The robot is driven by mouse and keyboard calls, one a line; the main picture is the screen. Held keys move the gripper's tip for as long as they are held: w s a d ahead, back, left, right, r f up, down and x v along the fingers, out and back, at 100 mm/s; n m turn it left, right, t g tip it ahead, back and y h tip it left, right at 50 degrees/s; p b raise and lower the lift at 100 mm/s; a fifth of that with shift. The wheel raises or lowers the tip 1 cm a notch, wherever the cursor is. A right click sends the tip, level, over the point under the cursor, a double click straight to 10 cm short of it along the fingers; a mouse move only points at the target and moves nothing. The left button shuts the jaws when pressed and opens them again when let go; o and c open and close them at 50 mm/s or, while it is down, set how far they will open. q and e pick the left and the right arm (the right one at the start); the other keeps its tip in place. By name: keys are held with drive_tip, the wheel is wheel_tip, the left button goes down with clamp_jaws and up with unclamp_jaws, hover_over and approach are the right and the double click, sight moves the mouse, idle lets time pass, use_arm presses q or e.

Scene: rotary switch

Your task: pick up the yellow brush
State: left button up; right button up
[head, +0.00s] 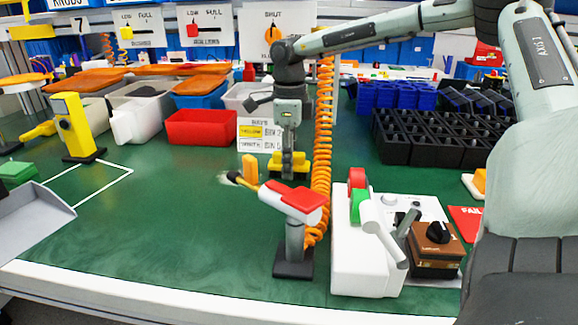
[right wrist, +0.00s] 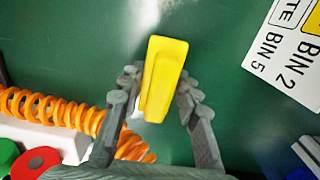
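The yellow brush (head: 299,166) lies on the green bench under my right gripper, partly hidden by it in the head view. In the right wrist view the yellow brush (right wrist: 166,72) shows as a long yellow block between the fingers. My right gripper (head: 288,172) points down at it from above. In the right wrist view the fingers of the right gripper (right wrist: 158,85) stand apart on either side of the brush, with a small gap visible on the left; firm contact cannot be made out. My left gripper is not in view.
An orange coiled hose (head: 323,150) hangs just right of the gripper. A red-topped stand (head: 295,232) and a white switch box (head: 365,262) are nearer.

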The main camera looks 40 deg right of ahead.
drive_tip(key=c, duration=0.6)
clamp_jaws()
drive_tip(key=shift+r, duration=0.1)
drive_tip(key=shift+r, duration=0.65)
wheel_tip(320, 180, up, 3)
drive_tip(key=shift+f, duration=0.1)
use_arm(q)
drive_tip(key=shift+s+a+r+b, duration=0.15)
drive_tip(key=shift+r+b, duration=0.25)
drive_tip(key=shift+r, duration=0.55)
use_arm(e)
drive_tip(key=w+a+r, duration=0.6)
drive_tip(key=w+a, duration=0.2)
drive_tip(key=shift+a+r, duration=0.25)
drive_tip(key=shift+r, duration=0.1)
